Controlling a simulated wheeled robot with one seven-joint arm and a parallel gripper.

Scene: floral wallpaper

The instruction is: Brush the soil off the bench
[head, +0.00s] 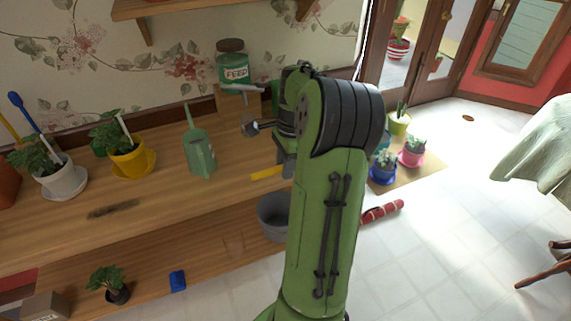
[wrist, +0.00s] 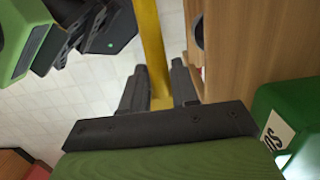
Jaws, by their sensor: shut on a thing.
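A dark, elongated smear of soil (head: 113,209) lies on the wooden bench (head: 215,200), towards its front edge, below the potted plants. My gripper (wrist: 158,86) is shut on a yellow handle (wrist: 150,40) in the wrist view. In the head view a yellow strip (head: 267,173) sticks out to the left of my gripper, over the bench's right part. My arm hides much of the gripper there. I cannot see the brush's bristles in either view. My gripper is well to the right of the soil.
A green watering can (head: 200,156), a yellow pot (head: 126,158) and a white pot (head: 63,180) stand on the bench. A green feed jar (head: 232,63) stands behind. A grey bucket (head: 272,217) is below. Bench around the soil is clear.

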